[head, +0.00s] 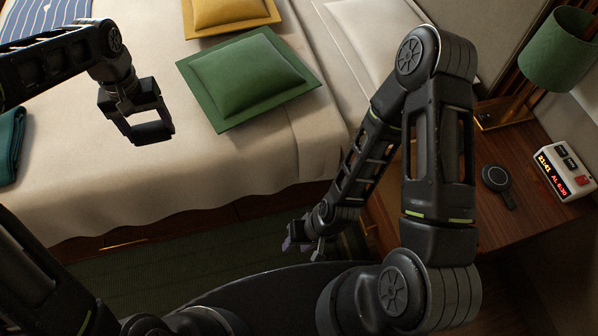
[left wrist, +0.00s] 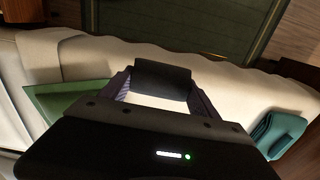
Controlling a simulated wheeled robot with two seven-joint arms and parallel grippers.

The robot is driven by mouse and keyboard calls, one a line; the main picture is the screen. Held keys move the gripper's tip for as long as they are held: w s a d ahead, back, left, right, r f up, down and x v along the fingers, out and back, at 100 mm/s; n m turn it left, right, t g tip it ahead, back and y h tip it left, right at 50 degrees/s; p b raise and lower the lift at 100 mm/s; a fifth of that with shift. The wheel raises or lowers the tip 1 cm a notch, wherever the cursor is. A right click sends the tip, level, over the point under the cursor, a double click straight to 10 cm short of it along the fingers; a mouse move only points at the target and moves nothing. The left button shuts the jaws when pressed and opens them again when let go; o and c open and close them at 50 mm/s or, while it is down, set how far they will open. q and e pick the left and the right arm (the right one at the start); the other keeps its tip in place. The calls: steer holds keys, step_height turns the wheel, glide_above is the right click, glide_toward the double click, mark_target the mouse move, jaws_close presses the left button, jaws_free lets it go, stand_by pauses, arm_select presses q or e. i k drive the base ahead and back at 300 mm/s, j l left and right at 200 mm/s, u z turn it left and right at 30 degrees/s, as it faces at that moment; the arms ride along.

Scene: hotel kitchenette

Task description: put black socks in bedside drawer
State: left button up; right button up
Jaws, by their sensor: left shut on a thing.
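My left gripper (head: 150,128) is above the bed's near side. It is shut on a dark item, apparently the black socks (head: 154,133); they also show as a black bundle between the fingers in the left wrist view (left wrist: 162,80). My right gripper (head: 301,247) hangs low by the bed's lower edge, left of the nightstand, with its fingers apart and nothing seen between them. The wooden nightstand (head: 520,235) is at the right. My right arm covers much of its front, so I cannot tell the drawer's state.
The bed (head: 110,185) carries a green pillow (head: 245,75), a yellow pillow (head: 228,10) and a folded teal cloth (left wrist: 280,133). Green carpet (head: 190,260) lies beside the bed.

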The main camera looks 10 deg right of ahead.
mark_target(391, 202)
steer(key=z, duration=1.8)
steer(key=i+l, duration=0.1)
steer(key=l, duration=0.35)
steer(key=i+l, duration=0.1)
steer(key=l, duration=0.75)
steer(key=i+l, duration=0.15)
steer(key=l, duration=0.25)
